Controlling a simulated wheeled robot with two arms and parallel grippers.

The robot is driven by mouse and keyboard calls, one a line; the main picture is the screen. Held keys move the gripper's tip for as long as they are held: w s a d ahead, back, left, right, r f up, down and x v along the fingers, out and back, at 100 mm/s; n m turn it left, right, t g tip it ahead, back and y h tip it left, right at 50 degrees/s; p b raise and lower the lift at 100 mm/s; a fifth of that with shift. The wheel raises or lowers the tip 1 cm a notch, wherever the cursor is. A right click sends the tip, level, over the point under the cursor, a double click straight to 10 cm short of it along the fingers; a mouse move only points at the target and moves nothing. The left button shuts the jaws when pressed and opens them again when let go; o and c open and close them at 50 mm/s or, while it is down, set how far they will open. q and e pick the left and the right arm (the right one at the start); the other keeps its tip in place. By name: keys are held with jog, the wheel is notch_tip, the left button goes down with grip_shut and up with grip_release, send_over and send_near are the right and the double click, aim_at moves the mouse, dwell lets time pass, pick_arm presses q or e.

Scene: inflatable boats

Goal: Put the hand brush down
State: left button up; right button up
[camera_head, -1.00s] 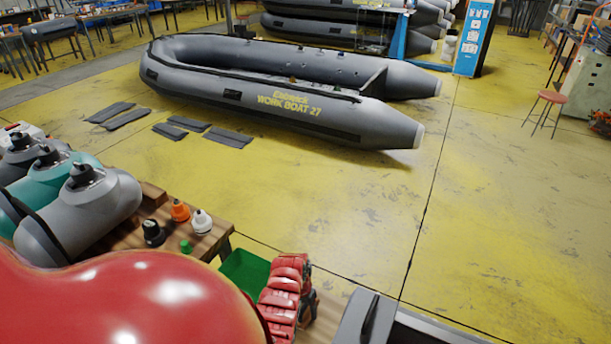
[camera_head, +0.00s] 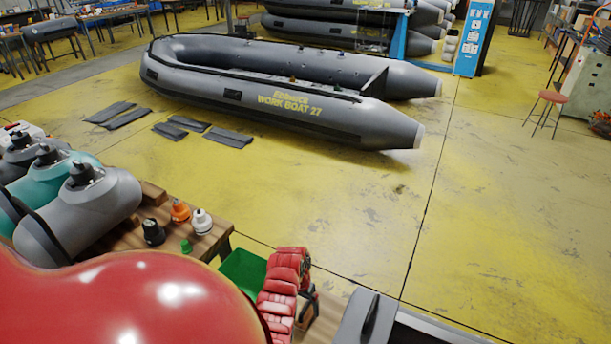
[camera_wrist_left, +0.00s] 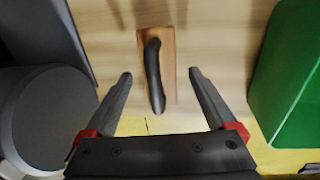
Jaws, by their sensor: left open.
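The hand brush (camera_wrist_left: 169,52), a brown wooden back with a curved black handle, lies on a pale wooden tabletop (camera_wrist_left: 215,30) in the left wrist view. My left gripper (camera_wrist_left: 160,76) is open. Its fingers stand apart on either side of the handle's near end, with clear gaps. In the head view my red left wrist and gripper (camera_head: 303,305) are at the bottom centre, over the bench. A small brown piece shows beside the fingers there, probably the brush. My right gripper is not in view.
A green bin (camera_head: 243,272) stands close beside the gripper, on the right in the wrist view (camera_wrist_left: 291,85). A grey cylinder (camera_wrist_left: 45,115) is at that view's left. A grey boat (camera_head: 290,90) lies beyond.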

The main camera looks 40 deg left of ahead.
pick_arm(q)
notch_tip(320, 180, up, 9)
jog(key=a+b, duration=0.1)
jog(key=shift+s, duration=0.15)
dwell(0.7)
